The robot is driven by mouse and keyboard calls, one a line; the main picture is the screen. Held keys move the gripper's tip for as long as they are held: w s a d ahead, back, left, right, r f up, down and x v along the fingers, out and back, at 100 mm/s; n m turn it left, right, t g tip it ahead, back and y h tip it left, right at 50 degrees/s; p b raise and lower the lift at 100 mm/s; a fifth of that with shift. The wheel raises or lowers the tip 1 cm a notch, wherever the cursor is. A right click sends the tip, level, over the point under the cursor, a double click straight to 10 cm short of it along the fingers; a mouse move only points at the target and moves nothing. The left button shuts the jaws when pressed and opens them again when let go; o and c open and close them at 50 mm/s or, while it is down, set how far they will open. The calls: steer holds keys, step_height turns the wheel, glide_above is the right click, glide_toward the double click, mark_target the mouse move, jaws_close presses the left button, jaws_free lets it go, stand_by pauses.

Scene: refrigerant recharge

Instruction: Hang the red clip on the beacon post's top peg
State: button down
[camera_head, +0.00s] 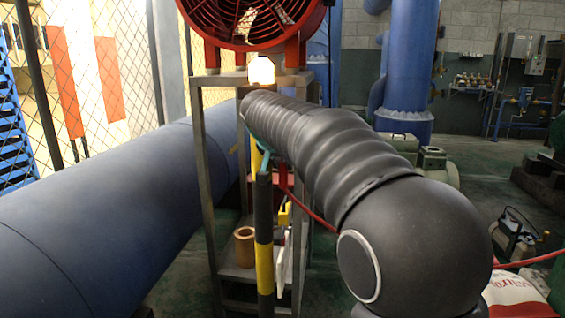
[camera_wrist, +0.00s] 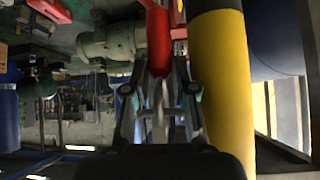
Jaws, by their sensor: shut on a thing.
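My gripper (camera_wrist: 160,88) is shut on a red piece, apparently the red clip (camera_wrist: 157,38), which extends away from the fingers in the wrist view. The black-and-yellow post (camera_wrist: 220,75) stands close beside the gripper on the right there; I cannot tell whether they touch. A lit beacon lamp (camera_head: 261,70) shows above the arm. The top peg cannot be made out. A bit of red shows below the arm, beside the post.
A metal stand (camera_head: 203,160) behind the post carries a red fan (camera_head: 250,20) and, low down, a tan cylinder (camera_head: 245,246). A large blue pipe (camera_head: 100,210) lies to the left. A red cable (camera_head: 318,216) runs below my arm. Green machinery (camera_head: 435,160) stands behind right.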

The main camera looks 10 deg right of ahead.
steer(key=c, duration=0.9)
jaws_free()
steer(key=shift+d, duration=0.1)
steer(key=shift+o, duration=0.2)
steer(key=shift+a+r, duration=0.1)
steer(key=shift+a, duration=0.1)
